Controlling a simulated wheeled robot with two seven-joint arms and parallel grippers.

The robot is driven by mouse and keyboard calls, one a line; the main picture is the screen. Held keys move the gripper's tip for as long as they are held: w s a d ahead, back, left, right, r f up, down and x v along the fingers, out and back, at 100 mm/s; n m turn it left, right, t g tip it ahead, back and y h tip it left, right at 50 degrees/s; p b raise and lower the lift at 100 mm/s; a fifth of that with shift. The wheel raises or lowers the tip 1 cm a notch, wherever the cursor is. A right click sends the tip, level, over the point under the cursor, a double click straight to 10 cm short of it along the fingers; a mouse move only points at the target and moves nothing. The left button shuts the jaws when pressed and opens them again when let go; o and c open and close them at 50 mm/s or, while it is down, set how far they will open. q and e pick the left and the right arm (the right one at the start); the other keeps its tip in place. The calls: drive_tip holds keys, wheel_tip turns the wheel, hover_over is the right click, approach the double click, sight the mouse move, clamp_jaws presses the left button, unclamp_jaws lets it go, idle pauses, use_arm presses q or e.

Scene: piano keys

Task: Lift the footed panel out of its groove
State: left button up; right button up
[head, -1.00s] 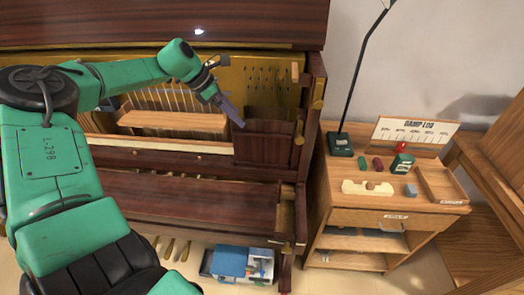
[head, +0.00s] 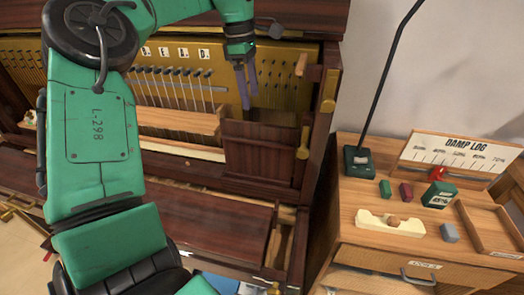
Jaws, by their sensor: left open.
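A dark reddish-brown wooden panel (head: 262,155) stands upright in the lower right of the piano's open front, beside the right side post. Its lower edge meets the dark wood ledge; its feet and the groove are not clear to see. My left gripper (head: 246,98) points down just above the panel's upper left edge, in front of the gold plate. Its two purple-grey fingers are apart with nothing between them. I cannot tell whether a fingertip touches the panel. My right gripper is not in view.
A light wooden rail (head: 180,122) lies left of the panel, below a row of pins. A wooden cabinet (head: 350,215) at the right bears a lamp base (head: 358,160), small coloured blocks and a "DAMP LOG" board (head: 455,155). A brass latch (head: 328,92) is on the right post.

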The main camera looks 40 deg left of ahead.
sight(259, 138)
use_arm(q)
drive_tip(key=f, duration=0.4)
drive_tip(key=d+f+p, duration=0.1)
drive_tip(key=f, duration=0.3)
drive_tip(key=w+f+p, duration=0.1)
drive_tip(key=f, duration=0.3)
drive_tip(key=shift+d+f, duration=0.3)
clamp_jaws()
drive_tip(key=shift+r, duration=0.1)
idle(0.5)
